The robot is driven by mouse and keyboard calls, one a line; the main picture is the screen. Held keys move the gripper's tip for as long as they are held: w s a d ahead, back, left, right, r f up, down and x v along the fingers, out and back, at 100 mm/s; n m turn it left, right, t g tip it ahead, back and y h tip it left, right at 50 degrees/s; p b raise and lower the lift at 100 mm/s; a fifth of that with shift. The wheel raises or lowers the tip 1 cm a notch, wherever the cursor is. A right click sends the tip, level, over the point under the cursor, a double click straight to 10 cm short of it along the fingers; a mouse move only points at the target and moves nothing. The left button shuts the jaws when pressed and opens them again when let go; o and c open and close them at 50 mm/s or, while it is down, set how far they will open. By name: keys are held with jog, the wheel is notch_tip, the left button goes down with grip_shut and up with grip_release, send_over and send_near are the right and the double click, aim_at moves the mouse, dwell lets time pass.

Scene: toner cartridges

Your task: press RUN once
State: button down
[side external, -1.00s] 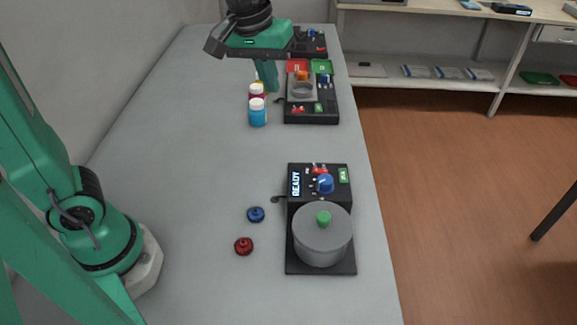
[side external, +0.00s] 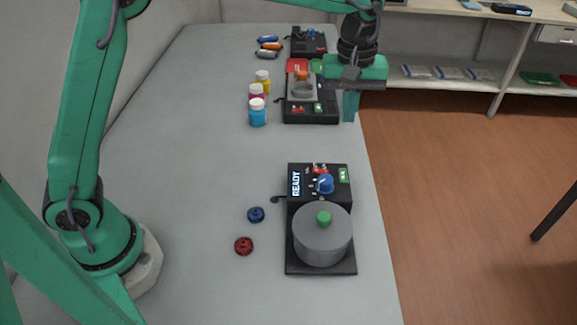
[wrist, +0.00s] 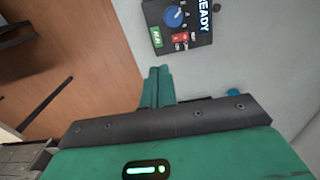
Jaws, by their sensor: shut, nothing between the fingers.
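The near black machine (side external: 320,268) has a lit READY display (side external: 295,184), a blue knob (side external: 325,184), red switches (side external: 319,169) and a green button (side external: 344,175) at its right; the button's lettering is hard to read. A grey round lid with a green knob covers its front. In the wrist view the green button (wrist: 156,37) is beside the red switch (wrist: 180,38), ahead of my fingertips. My gripper (side external: 350,118) is shut and empty, pointing down near the table's right edge, well behind the near machine. It touches nothing that I can see.
A second machine (side external: 312,110) stands behind, just left of my gripper, with a third (side external: 308,42) farther back. Several bottles (side external: 258,112) stand left of it. A blue cap (side external: 256,214) and a red cap (side external: 243,246) lie left of the near machine. The middle of the table is clear.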

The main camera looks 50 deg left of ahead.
aim_at(343, 175)
jog(key=shift+w+d+f, duration=0.25)
jog(key=shift+d+f, duration=0.1)
jog(key=shift+d, duration=0.05)
jog(key=shift+f, duration=0.1)
notch_tip(343, 175, down, 14)
jog(key=shift+r, duration=0.1)
dwell(0.9)
jog(key=shift+s+f, duration=0.1)
jog(key=shift+f, duration=1.05)
notch_tip(343, 175, up, 15)
jog(key=shift+w+r, duration=0.15)
jog(key=shift+w, duration=0.1)
